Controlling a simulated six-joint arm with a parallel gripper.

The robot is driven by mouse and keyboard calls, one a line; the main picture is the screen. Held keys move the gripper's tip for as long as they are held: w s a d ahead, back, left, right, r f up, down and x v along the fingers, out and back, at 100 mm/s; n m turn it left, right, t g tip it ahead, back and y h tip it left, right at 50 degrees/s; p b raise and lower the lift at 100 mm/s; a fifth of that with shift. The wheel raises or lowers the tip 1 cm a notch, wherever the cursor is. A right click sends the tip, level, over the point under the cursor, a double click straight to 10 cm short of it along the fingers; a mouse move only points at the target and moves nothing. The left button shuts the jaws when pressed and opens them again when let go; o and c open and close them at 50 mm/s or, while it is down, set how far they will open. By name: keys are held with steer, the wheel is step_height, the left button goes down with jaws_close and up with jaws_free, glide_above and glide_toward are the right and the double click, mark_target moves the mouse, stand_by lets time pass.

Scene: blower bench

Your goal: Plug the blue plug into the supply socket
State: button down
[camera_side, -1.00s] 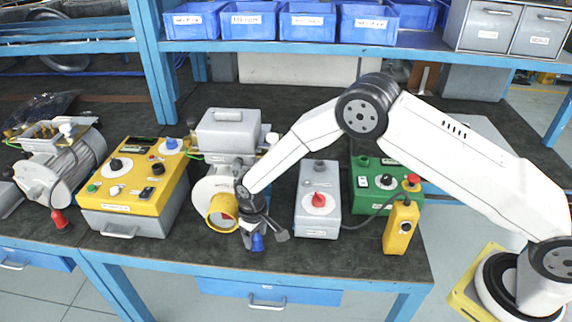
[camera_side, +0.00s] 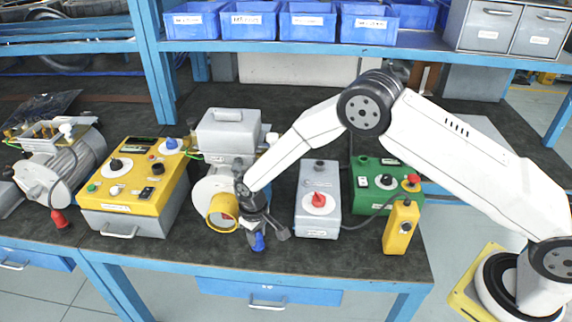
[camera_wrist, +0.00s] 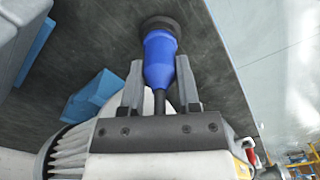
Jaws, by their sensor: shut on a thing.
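The blue plug (camera_side: 258,243) is between the fingers of my gripper (camera_side: 262,231), low over the front of the dark bench top, just right of the blower's yellow-rimmed opening. In the wrist view the blue plug (camera_wrist: 160,58) shows between the two fingers of my gripper (camera_wrist: 160,90). Its dark round end points away from the gripper, and a dark cord runs back between the fingers. I cannot tell whether that end touches the bench. I cannot pick out the supply socket with certainty in either view.
The blower (camera_side: 226,135) stands close left of my gripper. A grey box with a red knob (camera_side: 318,199) is close right. A yellow control box (camera_side: 140,190) stands further left, a green box (camera_side: 372,177) and yellow pendant (camera_side: 401,228) further right. A blue shelf is behind.

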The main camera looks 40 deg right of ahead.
steer(key=shift+w+r, duration=0.1)
steer(key=shift+r, duration=1.8)
steer(key=shift+r, duration=0.65)
step_height(320, 180, up, 30)
steer(key=w+d+m, duration=0.3)
steer(key=d, duration=1.2)
steer(key=w+d+m, duration=0.3)
steer(key=w+d, duration=0.1)
steer(key=d, duration=1)
step_height(320, 180, down, 18)
steer(key=shift+s, duration=0.15)
steer(key=shift+a+n, duration=0.1)
steer(key=shift+n, duration=0.3)
